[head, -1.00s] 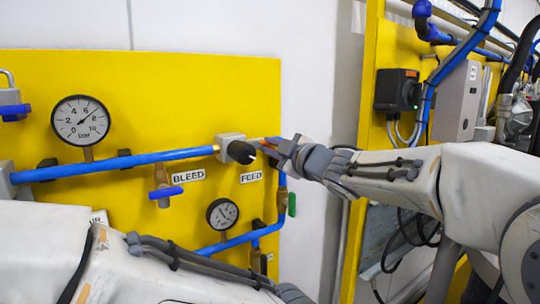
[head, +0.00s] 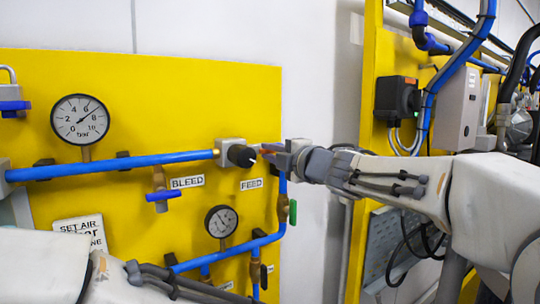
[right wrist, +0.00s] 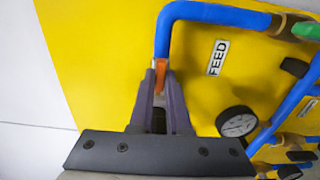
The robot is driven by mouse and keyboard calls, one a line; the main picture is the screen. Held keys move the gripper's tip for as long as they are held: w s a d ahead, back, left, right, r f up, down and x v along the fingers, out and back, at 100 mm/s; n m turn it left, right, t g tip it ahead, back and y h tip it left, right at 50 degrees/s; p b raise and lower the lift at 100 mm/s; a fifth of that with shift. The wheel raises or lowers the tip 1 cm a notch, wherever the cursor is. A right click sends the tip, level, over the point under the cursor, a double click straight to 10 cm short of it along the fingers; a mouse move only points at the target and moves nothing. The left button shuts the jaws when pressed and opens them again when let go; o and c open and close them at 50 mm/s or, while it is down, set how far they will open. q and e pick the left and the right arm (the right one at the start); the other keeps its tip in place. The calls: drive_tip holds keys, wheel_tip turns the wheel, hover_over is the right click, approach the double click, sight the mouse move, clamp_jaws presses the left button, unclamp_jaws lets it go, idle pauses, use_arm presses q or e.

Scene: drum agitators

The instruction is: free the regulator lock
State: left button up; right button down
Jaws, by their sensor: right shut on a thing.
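The regulator is a grey block (head: 229,148) with a black round knob (head: 241,155), on the upper blue pipe of the yellow panel. My right gripper (head: 268,153) reaches in from the right, its fingertips just right of the knob. In the right wrist view its fingers (right wrist: 161,84) are nearly together, with a small orange piece (right wrist: 160,72) between the tips. This piece looks like the regulator lock, but its shape is mostly hidden by the fingers. The knob does not show clearly in that view. My left gripper is out of view; only its arm shows at lower left.
A large gauge (head: 80,119) and a blue-handled bleed valve (head: 164,195) are left of the regulator. Below are the FEED label (head: 251,184), a small gauge (head: 221,221) and a green valve handle (head: 292,211). Bare white wall lies right of the panel.

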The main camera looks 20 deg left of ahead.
idle(0.4)
drive_tip(key=c, duration=0.9)
unclamp_jaws()
drive_tip(key=shift+s+d, duration=0.1)
drive_tip(key=b+v, duration=0.2)
drive_tip(key=v, duration=0.8)
drive_tip(key=shift+s, duration=0.1)
